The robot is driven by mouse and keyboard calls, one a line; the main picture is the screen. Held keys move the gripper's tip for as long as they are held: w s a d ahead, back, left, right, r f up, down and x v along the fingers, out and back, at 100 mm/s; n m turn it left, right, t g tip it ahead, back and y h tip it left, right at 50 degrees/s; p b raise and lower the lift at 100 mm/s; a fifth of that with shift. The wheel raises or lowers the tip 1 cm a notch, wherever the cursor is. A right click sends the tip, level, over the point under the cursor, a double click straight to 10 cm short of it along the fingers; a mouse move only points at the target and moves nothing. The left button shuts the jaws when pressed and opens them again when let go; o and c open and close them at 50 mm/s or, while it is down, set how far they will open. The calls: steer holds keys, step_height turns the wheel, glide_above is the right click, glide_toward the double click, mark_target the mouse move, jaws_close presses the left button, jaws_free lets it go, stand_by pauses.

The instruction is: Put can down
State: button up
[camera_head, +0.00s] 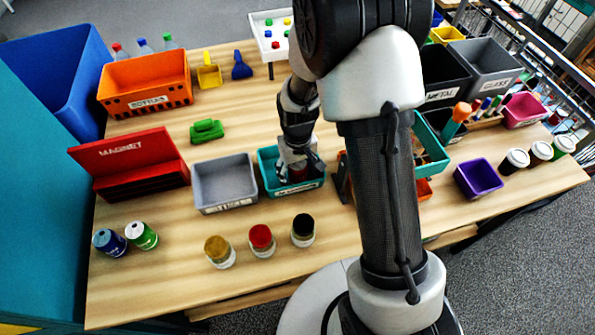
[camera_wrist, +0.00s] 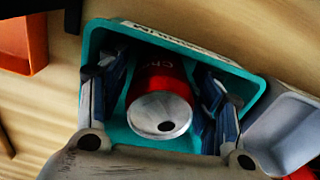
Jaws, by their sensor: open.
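A red can (camera_wrist: 161,97) with a silver top is inside a teal bin (camera_wrist: 93,50) in the wrist view. My gripper (camera_wrist: 160,110) is open, with one finger on each side of the can and both fingers reaching into the bin. In the head view my gripper (camera_head: 298,165) points down into the teal bin (camera_head: 312,187), and only a bit of the red can (camera_head: 299,173) shows under it. I cannot tell whether the can touches the bin floor.
A grey bin (camera_head: 224,184) stands just left of the teal bin. Several jars, including a red-lidded one (camera_head: 262,240), stand in front. Blue and green cans (camera_head: 141,236) are at front left. An orange bottle bin (camera_head: 146,83) is behind. A purple bin (camera_head: 478,178) is at right.

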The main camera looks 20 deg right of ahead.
steer(key=shift+r, duration=0.1)
step_height(320, 180, up, 13)
steer(key=p, duration=0.4)
steer(key=s+r+t, duration=0.1)
steer(key=s+r, duration=0.3)
steer(key=r, duration=0.3)
steer(key=s+r+t, duration=0.1)
steer(key=s+r, duration=0.4)
steer(key=r, duration=0.2)
steer(key=s+d+r+m+t, duration=0.1)
steer(key=s+r, duration=0.4)
steer(key=s, duration=0.6)
steer(key=shift+s+t, duration=0.25)
steer(key=shift+t, duration=0.55)
steer(key=shift+r, duration=0.1)
steer(key=shift+f, duration=0.3)
